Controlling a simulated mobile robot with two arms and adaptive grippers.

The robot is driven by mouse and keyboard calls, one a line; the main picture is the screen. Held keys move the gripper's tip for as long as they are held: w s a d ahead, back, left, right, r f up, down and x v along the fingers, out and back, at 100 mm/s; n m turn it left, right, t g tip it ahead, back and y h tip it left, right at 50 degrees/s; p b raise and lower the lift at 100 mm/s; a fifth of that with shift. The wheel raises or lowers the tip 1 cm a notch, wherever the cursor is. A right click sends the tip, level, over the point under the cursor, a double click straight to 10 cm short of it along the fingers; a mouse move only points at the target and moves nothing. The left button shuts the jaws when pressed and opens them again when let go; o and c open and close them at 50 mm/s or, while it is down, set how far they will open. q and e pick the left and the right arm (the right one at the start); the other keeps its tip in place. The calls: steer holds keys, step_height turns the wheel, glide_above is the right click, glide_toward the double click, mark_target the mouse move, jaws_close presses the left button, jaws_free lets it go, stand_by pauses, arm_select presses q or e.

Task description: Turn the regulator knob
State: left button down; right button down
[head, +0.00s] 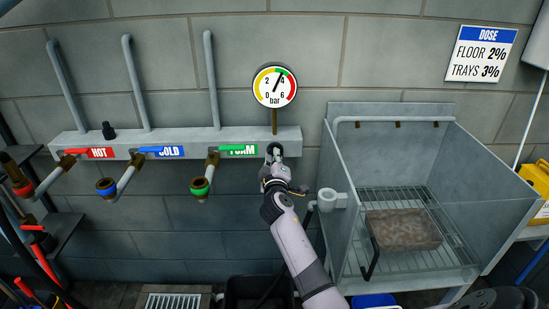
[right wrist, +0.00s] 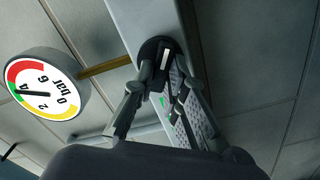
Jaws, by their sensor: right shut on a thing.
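The regulator knob (right wrist: 152,48) is black with a pale mark on its face, and it sits on the grey manifold bar (head: 120,141). My right gripper (head: 274,152) reaches up to the bar's right end, below the gauge, and hides most of the knob in the head view. In the right wrist view my right gripper (right wrist: 162,76) has its fingers closed around the knob, one on each side. The round pressure gauge (head: 275,86) stands above the knob on a brass stem. Its needle points up and slightly right, between 2 and 4, near the green band.
Red HOT (head: 98,153), blue COLD (head: 170,152) and green FOAM (head: 243,151) handles line the bar to the left. A steel sink (head: 500,208) with a rack and a brown block (head: 403,229) stands on the right. A dose sign (head: 481,54) hangs on the wall.

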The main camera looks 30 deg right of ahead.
steer(key=shift+r, duration=0.15)
steer(key=c, duration=1.6)
jaws_free()
steer(key=shift+s+a, duration=0.1)
steer(key=v, duration=1.2)
